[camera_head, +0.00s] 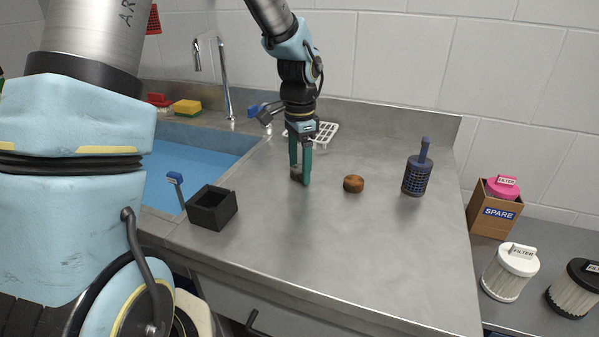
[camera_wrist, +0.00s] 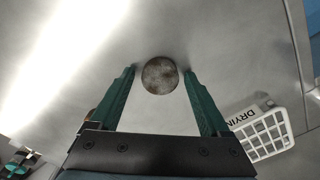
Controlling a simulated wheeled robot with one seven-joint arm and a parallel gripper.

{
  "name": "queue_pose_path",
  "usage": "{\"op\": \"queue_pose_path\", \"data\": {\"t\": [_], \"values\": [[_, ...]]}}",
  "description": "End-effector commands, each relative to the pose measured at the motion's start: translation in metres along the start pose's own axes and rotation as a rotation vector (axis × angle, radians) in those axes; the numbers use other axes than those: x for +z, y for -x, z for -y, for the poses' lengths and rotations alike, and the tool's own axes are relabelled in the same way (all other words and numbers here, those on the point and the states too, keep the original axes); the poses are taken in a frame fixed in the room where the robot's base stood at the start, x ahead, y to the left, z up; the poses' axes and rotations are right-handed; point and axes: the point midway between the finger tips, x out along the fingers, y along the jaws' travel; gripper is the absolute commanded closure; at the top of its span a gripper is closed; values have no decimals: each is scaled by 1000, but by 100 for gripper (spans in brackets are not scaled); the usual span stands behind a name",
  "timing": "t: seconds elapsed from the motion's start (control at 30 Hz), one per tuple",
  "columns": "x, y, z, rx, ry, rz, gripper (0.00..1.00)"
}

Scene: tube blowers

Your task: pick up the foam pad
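A round, mottled grey-brown pad (camera_wrist: 160,76), which I take for the foam pad, lies on the steel counter. In the wrist view it sits between the two green fingertips of my gripper (camera_wrist: 159,70), with a small gap showing on each side. In the head view my gripper (camera_head: 300,181) points straight down at the counter, fingers apart. The grey pad (camera_head: 296,174) shows low between the fingers, partly hidden by them. I cannot tell exactly how high the fingertips are above the counter.
A brown round piece (camera_head: 353,184) lies just right of my gripper. A blue mesh cage with a handle (camera_head: 416,177) stands farther right. A black open box (camera_head: 212,208) is at the left by the sink (camera_head: 190,160). A white drying rack (camera_head: 325,132) is behind. The front counter is clear.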

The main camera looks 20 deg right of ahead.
Motion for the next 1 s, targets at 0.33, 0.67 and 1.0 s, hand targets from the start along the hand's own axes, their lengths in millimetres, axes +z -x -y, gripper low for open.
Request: {"op": "queue_pose_path", "data": {"t": [0.33,0.67,1.0], "values": [[0,0,0,0,0,0,60],[0,0,0,0,0,0,97],[-1,10,1,-3,1,-3,97]]}}
